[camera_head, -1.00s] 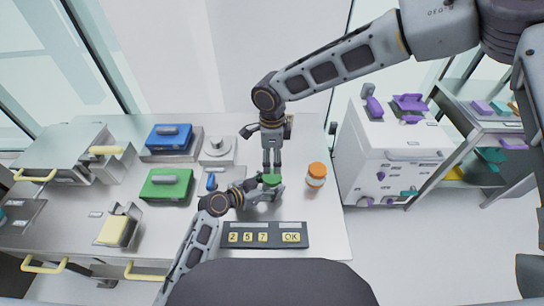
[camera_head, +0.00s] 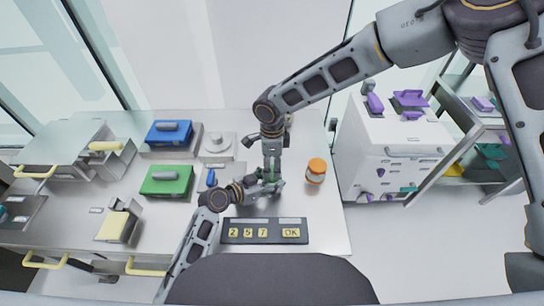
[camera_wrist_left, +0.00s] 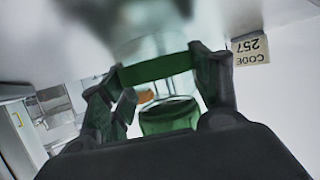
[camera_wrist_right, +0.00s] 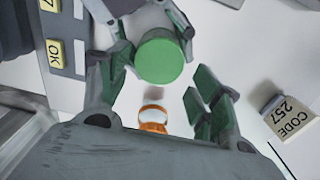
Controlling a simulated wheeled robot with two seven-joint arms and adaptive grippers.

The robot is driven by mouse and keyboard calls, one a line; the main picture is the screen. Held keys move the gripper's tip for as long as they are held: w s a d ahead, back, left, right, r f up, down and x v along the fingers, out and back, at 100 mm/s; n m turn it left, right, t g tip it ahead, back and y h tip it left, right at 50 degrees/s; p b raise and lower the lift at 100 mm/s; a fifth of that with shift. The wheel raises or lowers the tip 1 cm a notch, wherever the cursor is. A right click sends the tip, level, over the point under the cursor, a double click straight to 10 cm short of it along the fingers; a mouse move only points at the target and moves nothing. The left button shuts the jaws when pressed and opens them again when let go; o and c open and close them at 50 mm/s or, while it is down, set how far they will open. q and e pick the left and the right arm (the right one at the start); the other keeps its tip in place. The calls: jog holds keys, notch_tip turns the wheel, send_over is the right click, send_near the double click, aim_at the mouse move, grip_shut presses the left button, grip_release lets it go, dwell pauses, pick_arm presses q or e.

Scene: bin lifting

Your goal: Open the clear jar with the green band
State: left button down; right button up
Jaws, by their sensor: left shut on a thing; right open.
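The clear jar (camera_wrist_left: 136,45) with the green band (camera_wrist_left: 155,69) is between the fingers of my left gripper (camera_wrist_left: 158,90), which is shut on it; the left wrist view is upside down. A green lid (camera_wrist_right: 160,58) tops the jar, and in the left wrist view it appears as a darker green disc (camera_wrist_left: 170,118). My right gripper (camera_head: 271,176) is open and points down over the jar. In the right wrist view the lid shows at the space between its fingers (camera_wrist_right: 158,78); I cannot tell whether they touch it. In the head view the grippers hide most of the jar.
A white jar with an orange lid (camera_head: 316,170) stands close on the right. A keypad (camera_head: 265,231) is in front. A blue-topped box (camera_head: 169,134) and a green-topped box (camera_head: 167,181) stand left. A code label (camera_wrist_right: 288,117) shows in the right wrist view.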

aim_at(272, 172)
jog(key=shift+f, duration=1.65)
